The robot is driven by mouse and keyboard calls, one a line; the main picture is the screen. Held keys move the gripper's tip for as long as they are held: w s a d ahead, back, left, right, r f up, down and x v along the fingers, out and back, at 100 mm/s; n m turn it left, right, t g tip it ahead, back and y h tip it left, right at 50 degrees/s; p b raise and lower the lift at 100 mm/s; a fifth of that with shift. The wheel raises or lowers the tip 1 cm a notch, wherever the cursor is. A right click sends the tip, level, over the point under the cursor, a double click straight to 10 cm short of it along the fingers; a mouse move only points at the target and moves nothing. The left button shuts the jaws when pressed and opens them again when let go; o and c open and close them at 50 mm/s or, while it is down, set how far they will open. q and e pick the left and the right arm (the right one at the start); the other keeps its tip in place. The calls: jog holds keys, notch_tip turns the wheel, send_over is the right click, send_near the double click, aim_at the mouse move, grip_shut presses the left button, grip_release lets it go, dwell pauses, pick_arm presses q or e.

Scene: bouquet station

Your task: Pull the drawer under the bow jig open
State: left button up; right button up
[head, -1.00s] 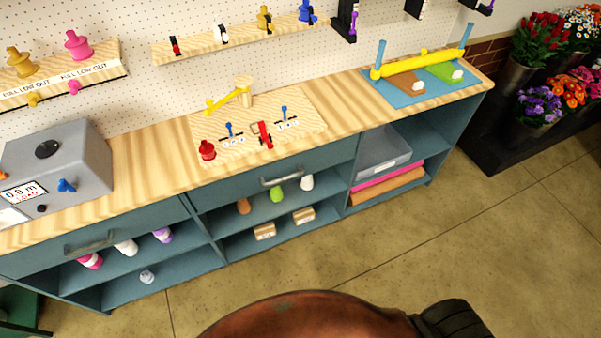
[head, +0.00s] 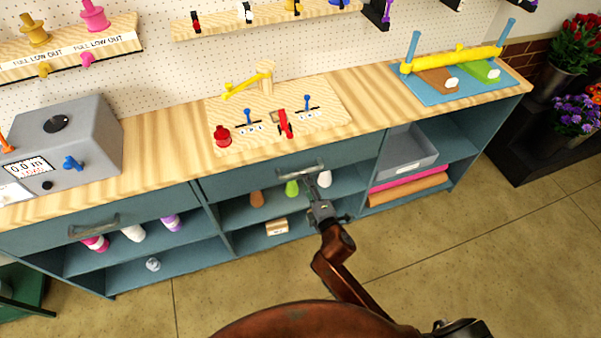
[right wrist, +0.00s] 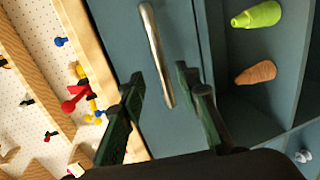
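The bow jig (head: 270,115) is a light wood board with blue pegs, red parts and a yellow arm on the bench top. Below it the teal drawer (head: 240,182) looks closed, its front level with the cabinet. Its grey bar handle (head: 290,171) also shows in the right wrist view (right wrist: 155,50). My right gripper (head: 312,183) is at the handle in the head view. In the right wrist view the right gripper (right wrist: 160,75) is open, with the handle's near end between its two dark fingertips. Contact with the handle cannot be told. My left gripper is not in view.
Open shelves below the drawer hold an orange and a green cone-shaped item (head: 291,188) and a small box (head: 277,227). Another drawer handle (head: 93,226) is at left. A grey bin (head: 408,155) sits at right. The floor in front is clear.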

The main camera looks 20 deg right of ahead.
aim_at(301, 171)
jog(key=b+x, duration=0.1)
jog(key=x, duration=0.5)
jog(key=shift+w+f, duration=0.1)
jog(key=shift+f, duration=0.1)
jog(key=shift+w+b, duration=0.35)
jog(key=shift+w, duration=0.1)
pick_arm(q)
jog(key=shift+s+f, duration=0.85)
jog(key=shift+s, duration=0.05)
pick_arm(e)
jog(key=shift+c, duration=0.7)
grip_shut()
